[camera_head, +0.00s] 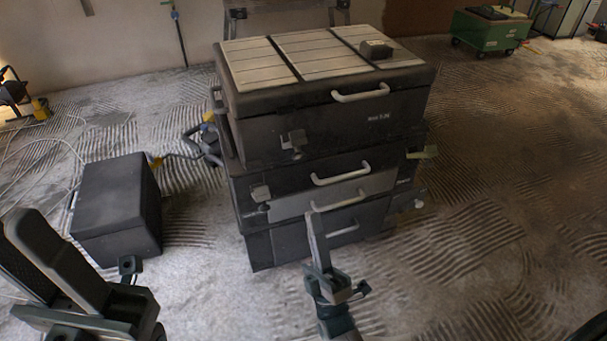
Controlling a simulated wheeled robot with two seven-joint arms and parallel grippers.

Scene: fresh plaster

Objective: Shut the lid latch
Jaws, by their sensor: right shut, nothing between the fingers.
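A stack of dark tool boxes stands in the middle; the top box (355,125) has a closed-looking lid (270,62) with pale slats. A small dark latch (293,142) is on the top box's front left. A pale latch-like tab (422,153) sticks out at the right side lower down. Which one is the task's latch, and whether it is fastened, I cannot tell. My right gripper (312,216) is shut and empty, pointing up in front of the lower drawers, below the front-left latch. My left gripper (20,218) is at the lower left, away from the stack; its finger gap is unclear.
Pale handles (361,93) jut from the stack's front. A black box (116,205) stands left of the stack, with a hose (207,145) between. A small block (376,49) lies on the lid. A green cart (490,30) is far right. The ridged floor is clear at right.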

